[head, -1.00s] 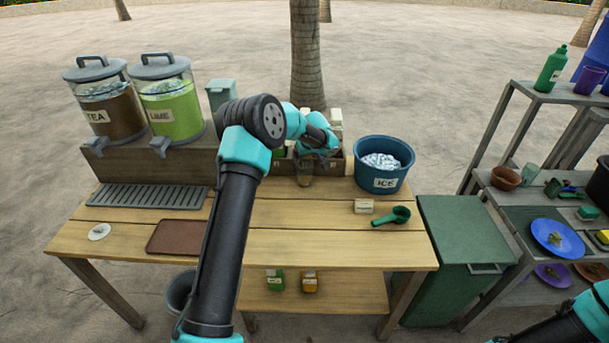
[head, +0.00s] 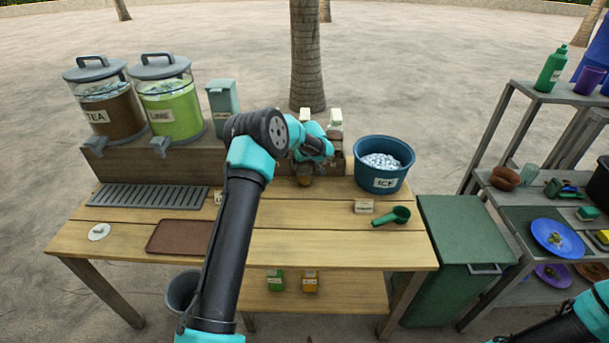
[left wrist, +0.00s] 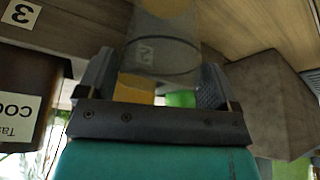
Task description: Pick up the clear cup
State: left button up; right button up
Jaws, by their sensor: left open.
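A clear, see-through cup (left wrist: 160,45) shows in the left wrist view, with a faint mark on its side and an amber patch at its far end. My left gripper (left wrist: 155,90) is open, with a finger on either side of the cup's near part. I cannot tell whether the fingers touch it. In the head view my left gripper (head: 305,168) is at the back of the wooden table, in front of the low rack, and its wrist hides much of that spot. Only part of my right arm shows at the lower right; its gripper is out of frame.
The tea dispenser (head: 108,105) and lime dispenser (head: 172,108) stand at the back left. The blue ice bucket (head: 384,165) is close to the gripper's right. A green scoop (head: 393,216) and a brown tray (head: 180,236) lie on the table. The front middle is clear.

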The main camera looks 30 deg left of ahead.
pick_arm(q)
jog(key=shift+c, duration=0.5)
jog(key=c, duration=0.9)
jog(key=s+d+r, duration=0.1)
jog(key=s+d, duration=0.1)
jog(key=s, duration=0.2)
jog(key=s+d+r, duration=0.2)
jog(key=s+d, duration=0.1)
jog(key=s, duration=0.2)
jog(key=s+d+r, duration=0.2)
jog(key=s+d, duration=0.1)
jog(key=s, duration=0.1)
jog(key=shift+s+d, duration=0.2)
jog(key=shift+s, duration=0.15)
